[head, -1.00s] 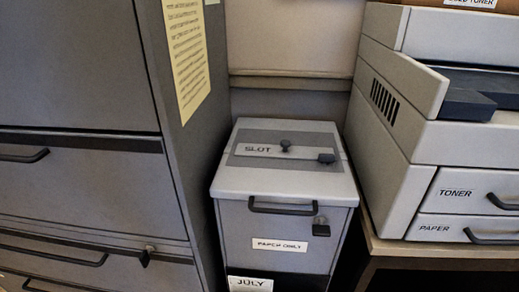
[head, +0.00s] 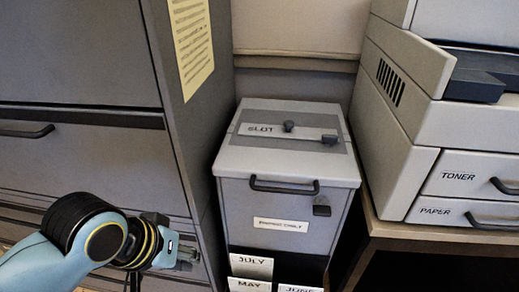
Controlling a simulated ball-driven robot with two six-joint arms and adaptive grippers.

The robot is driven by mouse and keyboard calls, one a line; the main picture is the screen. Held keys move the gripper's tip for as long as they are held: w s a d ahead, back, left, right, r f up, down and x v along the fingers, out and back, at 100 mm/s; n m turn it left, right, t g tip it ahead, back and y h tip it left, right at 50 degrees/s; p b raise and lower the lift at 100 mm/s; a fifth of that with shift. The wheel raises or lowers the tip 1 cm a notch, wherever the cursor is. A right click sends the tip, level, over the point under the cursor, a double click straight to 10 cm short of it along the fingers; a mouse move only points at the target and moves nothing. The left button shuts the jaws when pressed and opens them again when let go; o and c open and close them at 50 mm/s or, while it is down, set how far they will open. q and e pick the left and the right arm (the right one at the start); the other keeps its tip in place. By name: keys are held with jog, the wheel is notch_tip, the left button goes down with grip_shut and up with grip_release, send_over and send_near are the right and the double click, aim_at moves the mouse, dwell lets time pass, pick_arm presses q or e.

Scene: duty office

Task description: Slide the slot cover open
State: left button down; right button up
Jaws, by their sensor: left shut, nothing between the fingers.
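The slot cover (head: 306,132) is a light grey strip set in a darker grey panel on top of a grey box. It bears the word SLOT at its left, a dark round knob (head: 289,126) near the middle and a small dark block (head: 330,139) at its right end. No opening shows in the panel. My left gripper (head: 190,256) is at the lower left, in front of the filing cabinet, lower than the box top and well apart from the cover. It is shut and empty. My right gripper is out of view.
Above the box top is free room.

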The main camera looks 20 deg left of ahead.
aim_at(288, 125)
pick_arm(q)
jog(key=w+d+r+n+t+h, duration=0.1)
jog(key=w+r+n+t, duration=0.1)
jog(key=w+n, duration=0.4)
jog(key=w+d+r+n+t+h, duration=0.1)
jog(key=w+d+r+n+t, duration=0.1)
jog(key=w+n, duration=0.4)
jog(key=w+d+r+n+t+h, duration=0.1)
jog(key=w+r+n+t, duration=0.3)
jog(key=n, duration=0.5)
jog(key=shift+w+d+r+n, duration=0.15)
jog(key=shift+w+n, duration=0.05)
jog(key=shift+w, duration=0.4)
jog(key=shift+w+d+r+n, duration=0.15)
jog(key=shift+w+n, duration=0.05)
jog(key=shift+w, duration=0.4)
jog(key=w+n, duration=0.1)
jog(key=n, duration=0.1)
jog(key=w+a+n+t, duration=0.1)
jog(key=n, duration=0.1)
jog(key=w+a+r+n+t+y, duration=0.1)
jog(key=n, duration=0.1)
jog(key=shift+w+n, duration=0.15)
jog(key=shift+n, duration=0.15)
jog(key=shift+w+a+n+t, duration=0.2)
jog(key=shift+n+t, duration=0.1)
jog(key=shift+n, duration=0.3)
jog(key=b+x, duration=0.4)
jog(key=x, duration=1)
